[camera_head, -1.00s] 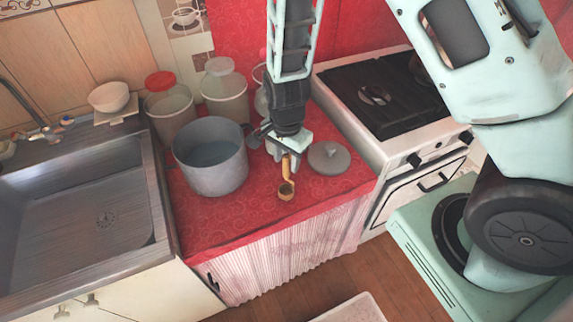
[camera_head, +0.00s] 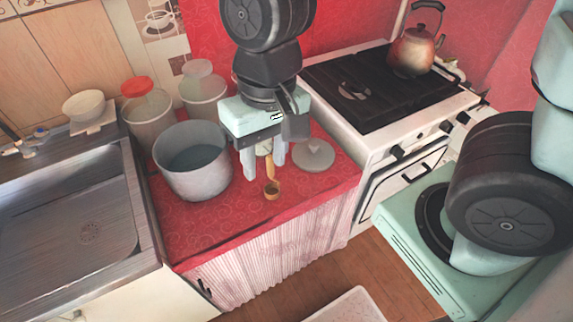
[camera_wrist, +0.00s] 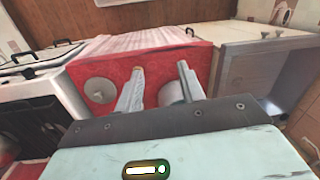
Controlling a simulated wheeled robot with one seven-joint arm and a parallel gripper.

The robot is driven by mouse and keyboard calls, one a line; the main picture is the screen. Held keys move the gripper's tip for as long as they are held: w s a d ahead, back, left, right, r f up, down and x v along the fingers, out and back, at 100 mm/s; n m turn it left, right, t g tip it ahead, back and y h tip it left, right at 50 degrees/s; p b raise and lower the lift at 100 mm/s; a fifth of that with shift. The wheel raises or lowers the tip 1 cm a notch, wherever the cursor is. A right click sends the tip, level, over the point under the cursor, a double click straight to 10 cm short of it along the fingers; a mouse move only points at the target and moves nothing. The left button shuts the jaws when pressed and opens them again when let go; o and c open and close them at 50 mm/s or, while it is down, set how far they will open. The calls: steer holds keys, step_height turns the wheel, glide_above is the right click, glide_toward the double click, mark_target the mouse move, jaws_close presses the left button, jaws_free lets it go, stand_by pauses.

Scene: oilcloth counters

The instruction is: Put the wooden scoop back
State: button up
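The wooden scoop (camera_head: 271,190) lies on the red counter cloth, its bowl toward the front edge and its handle running back beneath my gripper (camera_head: 265,171). My gripper is open, pointing down, its two fingers apart. In the head view the handle shows between the fingers; I cannot tell how far above it they are. In the wrist view the open gripper (camera_wrist: 160,69) shows, with a small tan bit, perhaps the scoop, at the left fingertip; the rest is hidden.
A grey pot (camera_head: 195,165) stands close left of my gripper, a round lid (camera_head: 314,154) to the right. Lidded jars (camera_head: 148,112) stand behind the pot. The sink (camera_head: 75,215) is left. The stove (camera_head: 385,90) with a kettle (camera_head: 412,52) is right. The counter front is clear.

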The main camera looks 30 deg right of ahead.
steer(key=s+r+n, duration=0.2)
steer(key=s+n, duration=0.4)
steer(key=shift+d+t+h, duration=0.3)
steer(key=shift+d, duration=0.05)
steer(key=shift+r, duration=0.1)
steer(key=shift+f+b, duration=0.3)
steer(key=shift+w, duration=0.1)
